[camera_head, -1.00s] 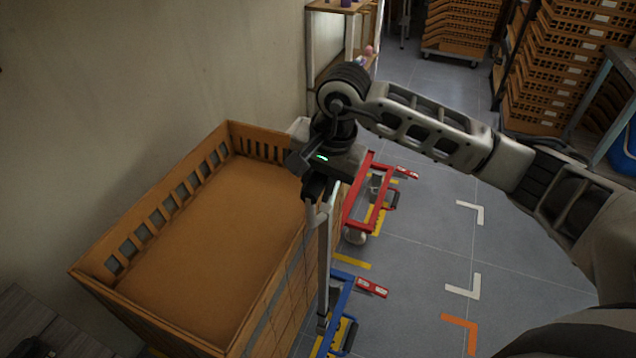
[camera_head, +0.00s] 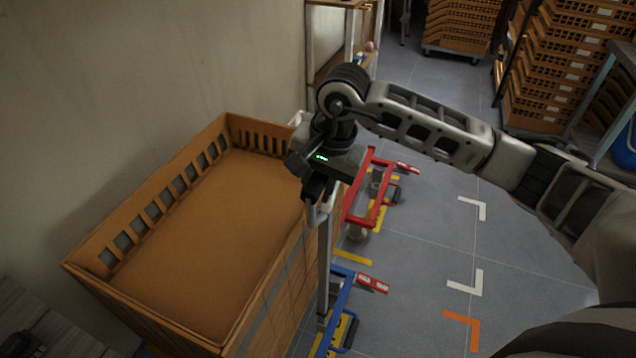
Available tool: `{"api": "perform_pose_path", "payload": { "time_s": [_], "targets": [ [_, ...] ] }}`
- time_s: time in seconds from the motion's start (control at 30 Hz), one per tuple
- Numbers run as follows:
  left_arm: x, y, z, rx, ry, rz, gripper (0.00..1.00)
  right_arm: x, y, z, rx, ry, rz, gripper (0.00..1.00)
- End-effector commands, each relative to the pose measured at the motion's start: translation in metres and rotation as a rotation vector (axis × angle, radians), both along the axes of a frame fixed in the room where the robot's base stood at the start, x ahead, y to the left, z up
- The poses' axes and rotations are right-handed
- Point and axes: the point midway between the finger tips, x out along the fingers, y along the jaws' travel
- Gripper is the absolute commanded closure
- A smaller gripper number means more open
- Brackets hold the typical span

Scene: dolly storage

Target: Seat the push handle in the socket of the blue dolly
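The push handle (camera_head: 324,265) is a light grey metal frame standing about upright beside the orange crate's right side. My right gripper (camera_head: 316,200), whose arm comes in from the right, points down and is shut on the top of the handle. The blue dolly (camera_head: 343,305) is low on the floor at the bottom middle, with a red-and-white label at its corner. The handle's lower end reaches down by the dolly's left edge. Whether it sits in the socket I cannot tell; the socket is hidden. My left gripper is not in view.
A large orange crate (camera_head: 112,286) fills the left, close against the handle. A red dolly (camera_head: 366,205) is behind the blue one. Floor with white corner marks (camera_head: 481,207) is open to the right. Stacked orange crates (camera_head: 560,75) stand at the back right.

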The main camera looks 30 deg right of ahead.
Motion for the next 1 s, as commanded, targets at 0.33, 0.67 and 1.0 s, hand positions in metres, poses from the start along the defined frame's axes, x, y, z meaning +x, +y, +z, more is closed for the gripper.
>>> {"api": "perform_pose_path", "payload": {
  "time_s": [0.33, 0.67, 1.0],
  "targets": [
    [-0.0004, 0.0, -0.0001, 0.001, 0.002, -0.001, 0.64, 0.0008, 0.0, 0.0017, 0.001, -0.004, 0.0, 1.0],
    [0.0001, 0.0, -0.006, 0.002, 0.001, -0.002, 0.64, 0.0015, -0.0011, 0.001, 0.0, -0.004, -0.001, 1.0],
    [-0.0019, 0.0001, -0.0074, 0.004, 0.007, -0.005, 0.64, 0.0014, -0.0008, 0.0016, 0.001, -0.004, 0.0, 1.0]
  ]
}}
